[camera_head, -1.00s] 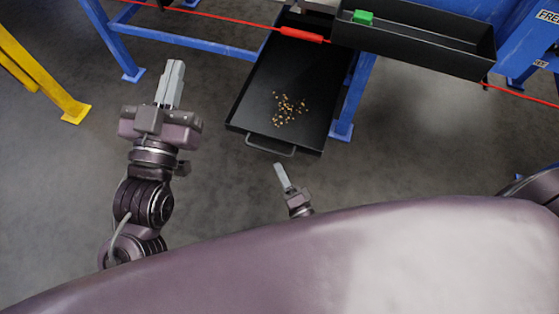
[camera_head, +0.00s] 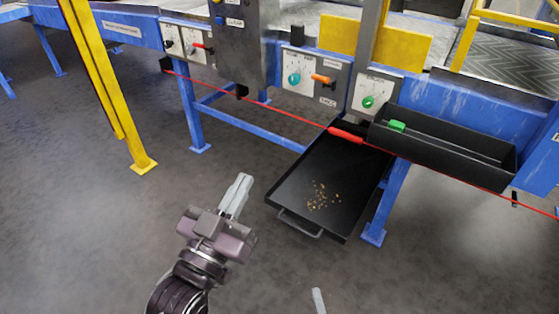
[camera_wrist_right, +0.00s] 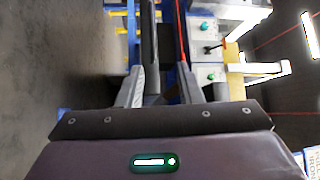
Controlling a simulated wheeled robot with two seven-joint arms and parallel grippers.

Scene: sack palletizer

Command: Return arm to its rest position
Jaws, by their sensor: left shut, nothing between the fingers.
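My left gripper (camera_head: 240,184) is in the middle of the head view, above bare floor left of the black tray. Its two pale fingers lie together, with nothing between them. The left arm comes up from the lower edge. Only a pale fingertip of my right gripper (camera_head: 319,300) shows at the bottom edge of the head view. In the right wrist view, the fingers of this right gripper (camera_wrist_right: 161,85) stand apart with an empty gap between them. The rest of the right arm is hidden in the head view.
A black tray (camera_head: 285,190) with scattered brown bits and a front handle hangs by the blue frame. A black bin (camera_head: 450,145) holds a green item (camera_head: 397,125). A red cord (camera_head: 270,113) runs across the frame. A yellow post (camera_head: 125,130) stands left. Floor in front is clear.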

